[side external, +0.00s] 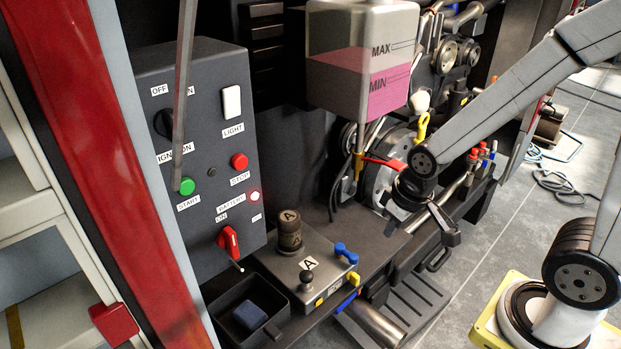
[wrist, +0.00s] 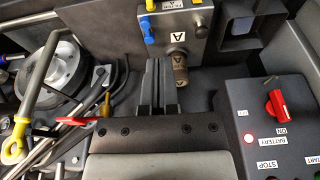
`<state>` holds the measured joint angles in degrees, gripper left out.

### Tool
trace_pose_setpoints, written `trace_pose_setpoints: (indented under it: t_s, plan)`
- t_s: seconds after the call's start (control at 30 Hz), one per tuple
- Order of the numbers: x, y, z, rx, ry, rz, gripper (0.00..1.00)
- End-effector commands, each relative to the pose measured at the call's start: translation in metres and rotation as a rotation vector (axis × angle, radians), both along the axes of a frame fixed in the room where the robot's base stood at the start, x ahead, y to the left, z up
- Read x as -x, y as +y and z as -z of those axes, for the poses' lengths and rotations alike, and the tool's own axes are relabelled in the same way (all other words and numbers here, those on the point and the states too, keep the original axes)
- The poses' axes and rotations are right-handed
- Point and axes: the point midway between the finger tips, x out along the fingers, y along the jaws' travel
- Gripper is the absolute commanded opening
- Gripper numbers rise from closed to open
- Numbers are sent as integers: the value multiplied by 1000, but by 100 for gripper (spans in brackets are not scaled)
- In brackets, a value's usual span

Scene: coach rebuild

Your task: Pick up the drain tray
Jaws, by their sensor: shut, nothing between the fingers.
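My gripper (side external: 447,234) is at the right of the machine bay, in front of the engine parts. In the wrist view its two dark fingers (wrist: 155,64) are together and empty. An open black tray (side external: 279,322) with a blue block (side external: 249,316) in it sits at the bottom middle, left of and apart from my gripper. The tray also shows in part at the top of the wrist view (wrist: 224,40). A dark ridged plate (side external: 425,302) lies low, below the ledge. I cannot tell which of these two is the drain tray.
A grey box marked A (side external: 318,265) with a round knob and blue levers (side external: 346,254) stands beside the black tray. A control panel (side external: 204,220) rises behind it. A pink-filled tank (side external: 345,55) hangs above. A yellow-handled rod (wrist: 35,100) is left of my fingers.

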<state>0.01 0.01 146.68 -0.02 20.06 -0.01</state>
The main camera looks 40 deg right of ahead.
Motion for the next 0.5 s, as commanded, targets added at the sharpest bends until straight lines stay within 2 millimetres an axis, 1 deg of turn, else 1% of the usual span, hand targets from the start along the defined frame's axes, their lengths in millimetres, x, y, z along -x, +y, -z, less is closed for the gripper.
trace_pose_setpoints:
  t_s: [0.4, 0.47, 0.5]
  plan:
    - [0, 0, 0, 0, 0, 0, 0]
    - [0, 0, 0, 0, 0, 0, 19]
    - [0, 0, 0, 0, 0, 0, 32]
